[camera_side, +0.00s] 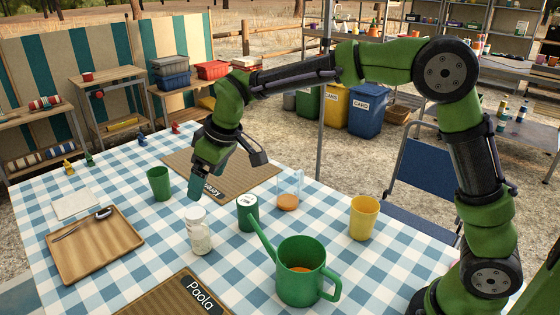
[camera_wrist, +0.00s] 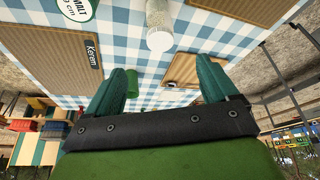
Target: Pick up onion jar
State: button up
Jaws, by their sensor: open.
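A clear jar with a white lid and pale contents (camera_side: 199,232) stands upright on the checked cloth; its label is too small to read, but it fits the onion jar. My gripper (camera_side: 195,188) is open and empty, above and just behind the jar, pointing down. In the wrist view the jar (camera_wrist: 160,18) shows at the top, beyond the spread fingers (camera_wrist: 165,84). Nothing is between the fingers, and they do not touch the jar.
A green tin (camera_side: 247,213) stands right of the jar, with a green watering can (camera_side: 301,272) in front. Around are a green cup (camera_side: 159,183), yellow cup (camera_side: 364,218), glass with orange contents (camera_side: 289,191) and wooden tray (camera_side: 95,246). Cloth left of the jar is clear.

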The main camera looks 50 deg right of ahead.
aim_at(196, 213)
jog(key=x, duration=1.4)
jog(key=shift+w+f, duration=0.15)
jog(key=shift+f, duration=0.2)
jog(key=shift+c, duration=0.2)
jog(key=c, duration=1.1)
